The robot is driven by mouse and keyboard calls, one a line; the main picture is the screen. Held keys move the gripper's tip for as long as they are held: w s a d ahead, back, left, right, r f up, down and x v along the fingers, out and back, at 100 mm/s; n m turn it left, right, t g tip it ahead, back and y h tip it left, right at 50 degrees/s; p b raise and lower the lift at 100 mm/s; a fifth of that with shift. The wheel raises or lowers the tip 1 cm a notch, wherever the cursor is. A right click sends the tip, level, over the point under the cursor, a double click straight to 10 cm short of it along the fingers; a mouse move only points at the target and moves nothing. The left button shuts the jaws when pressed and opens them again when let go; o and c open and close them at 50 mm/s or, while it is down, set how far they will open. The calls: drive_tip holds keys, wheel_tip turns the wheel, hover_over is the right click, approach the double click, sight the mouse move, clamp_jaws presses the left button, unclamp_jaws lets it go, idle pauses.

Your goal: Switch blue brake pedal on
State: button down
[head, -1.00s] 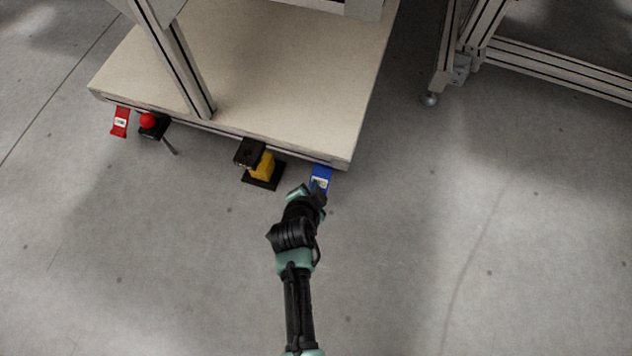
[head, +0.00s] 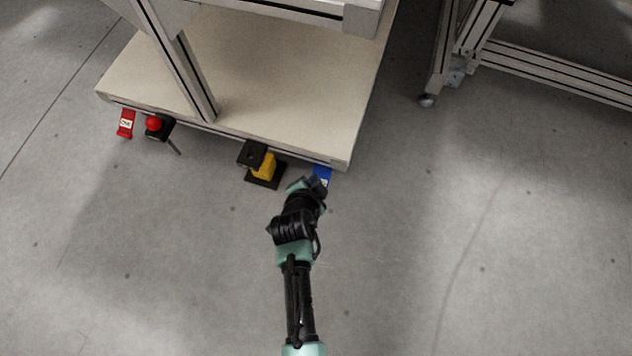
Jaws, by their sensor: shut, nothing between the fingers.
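The blue brake pedal (head: 323,172) sticks out from under the front right corner of the cart's lower board. Only its upper part and a bit of its white label show; my gripper covers the rest. My gripper (head: 320,187) is at the pedal's near end, shut and empty. I cannot tell whether it touches the pedal.
The beige lower board (head: 270,75) of the cart lies just beyond the pedal. A black and yellow foot pedal (head: 264,168) is close on the left. A red pedal (head: 125,123) and a red-knobbed lever (head: 154,123) are farther left. The floor on the right is clear.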

wheel_tip(320, 180, up, 5)
drive_tip(key=p, duration=0.4)
drive_tip(key=shift+w, duration=0.1)
idle(0.4)
